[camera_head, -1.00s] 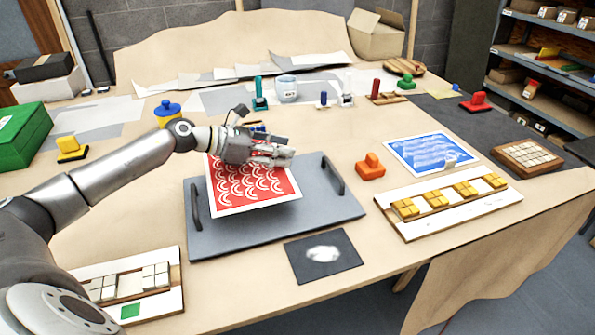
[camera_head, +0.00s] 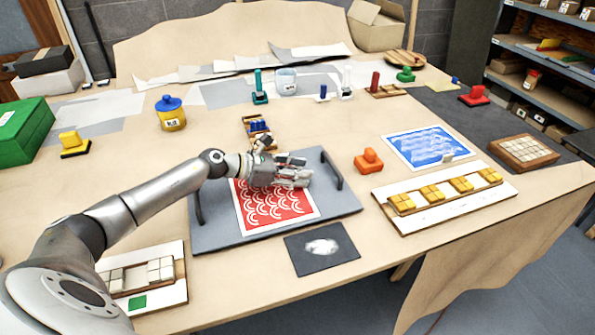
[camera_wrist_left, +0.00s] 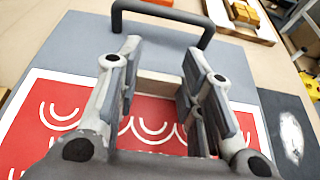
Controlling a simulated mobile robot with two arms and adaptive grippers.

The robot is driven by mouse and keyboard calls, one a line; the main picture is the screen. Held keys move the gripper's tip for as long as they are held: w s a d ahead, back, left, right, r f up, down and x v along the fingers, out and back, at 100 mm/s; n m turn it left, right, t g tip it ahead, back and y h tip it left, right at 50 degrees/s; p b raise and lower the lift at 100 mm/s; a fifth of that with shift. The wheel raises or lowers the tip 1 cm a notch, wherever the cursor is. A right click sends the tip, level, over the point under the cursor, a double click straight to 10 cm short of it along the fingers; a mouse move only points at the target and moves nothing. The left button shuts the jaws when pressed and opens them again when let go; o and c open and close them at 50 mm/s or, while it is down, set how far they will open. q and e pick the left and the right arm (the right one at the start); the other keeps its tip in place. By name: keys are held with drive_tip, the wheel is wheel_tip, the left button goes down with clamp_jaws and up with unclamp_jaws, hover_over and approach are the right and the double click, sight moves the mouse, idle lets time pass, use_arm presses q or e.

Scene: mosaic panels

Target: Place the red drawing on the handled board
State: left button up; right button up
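The red drawing (camera_head: 272,207), red with white scale-like arcs and a white border, lies over the grey handled board (camera_head: 215,234). It looks flat on the board, within its edges between the two dark handles. My left gripper (camera_head: 300,177) is over the drawing's far part. One board handle (camera_wrist_left: 165,12) shows beyond the fingers. The drawing's far edge is partly hidden by my gripper. My right gripper is not in view.
A dark panel with a white smudge (camera_head: 322,247) lies at the board's front edge. An orange block (camera_head: 369,161), a blue drawing (camera_head: 428,150) and a tray of yellow tiles (camera_head: 447,205) are to the right. A tile tray (camera_head: 165,292) is at the front left.

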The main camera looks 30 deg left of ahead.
use_arm(q)
drive_tip(key=o, duration=0.5)
drive_tip(key=shift+c, duration=0.2)
drive_tip(key=shift+s+a, duration=0.15)
drive_tip(key=shift+a, duration=0.05)
wheel_tip(320, 180, up, 4)
drive_tip(key=b, duration=0.2)
hover_over(264, 189)
drive_tip(key=shift+f, duration=0.2)
drive_tip(key=shift+v, duration=1.05)
drive_tip(key=shift+r, duration=0.1)
